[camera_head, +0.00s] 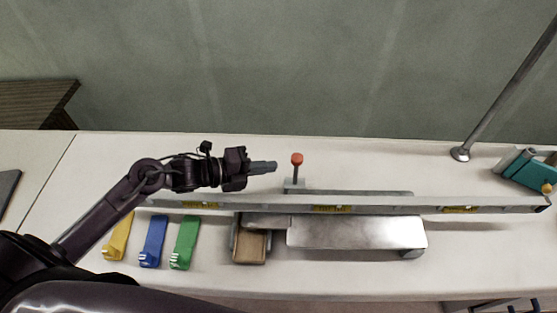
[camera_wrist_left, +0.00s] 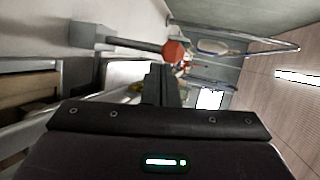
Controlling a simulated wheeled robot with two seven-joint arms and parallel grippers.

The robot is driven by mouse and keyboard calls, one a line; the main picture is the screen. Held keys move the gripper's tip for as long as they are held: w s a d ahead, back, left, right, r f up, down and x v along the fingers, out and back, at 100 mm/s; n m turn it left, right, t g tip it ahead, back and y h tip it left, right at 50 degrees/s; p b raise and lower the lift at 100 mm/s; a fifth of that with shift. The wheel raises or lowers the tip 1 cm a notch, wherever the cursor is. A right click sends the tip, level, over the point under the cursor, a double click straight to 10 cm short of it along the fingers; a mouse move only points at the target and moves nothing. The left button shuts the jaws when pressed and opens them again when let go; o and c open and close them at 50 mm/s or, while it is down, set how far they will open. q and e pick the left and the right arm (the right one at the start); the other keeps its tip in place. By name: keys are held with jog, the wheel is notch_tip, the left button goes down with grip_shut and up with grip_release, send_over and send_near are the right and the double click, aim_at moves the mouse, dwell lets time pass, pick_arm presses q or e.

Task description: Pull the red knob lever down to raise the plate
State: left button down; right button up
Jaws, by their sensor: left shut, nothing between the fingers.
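The red knob (camera_head: 297,158) tops a thin grey lever that stands upright from a small grey block behind the long bar. The red knob also shows in the left wrist view (camera_wrist_left: 174,51), just beyond the fingertips, with its lever running to the left. A metal plate (camera_head: 350,232) lies flat in front of the bar. My left gripper (camera_head: 274,167) is shut and empty, pointing right, a short way left of the knob. Its fingers also show in the left wrist view (camera_wrist_left: 160,84); a gap to the knob seems to remain. My right gripper is not in view.
A long grey bar (camera_head: 390,206) with yellow labels spans the bench. Yellow (camera_head: 118,237), blue (camera_head: 153,242) and green (camera_head: 184,243) pieces lie at the front left. A brown block (camera_head: 250,248) sits left of the plate. A pole (camera_head: 490,118) and teal object (camera_head: 530,172) stand right.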

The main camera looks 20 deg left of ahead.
aim_at(292, 162)
pick_arm(q)
jog(key=shift+w+d+p, duration=0.3)
jog(key=shift+w+d, duration=0.75)
jog(key=shift+d, duration=0.3)
jog(key=shift+d+r, duration=0.1)
jog(key=shift+r, duration=0.05)
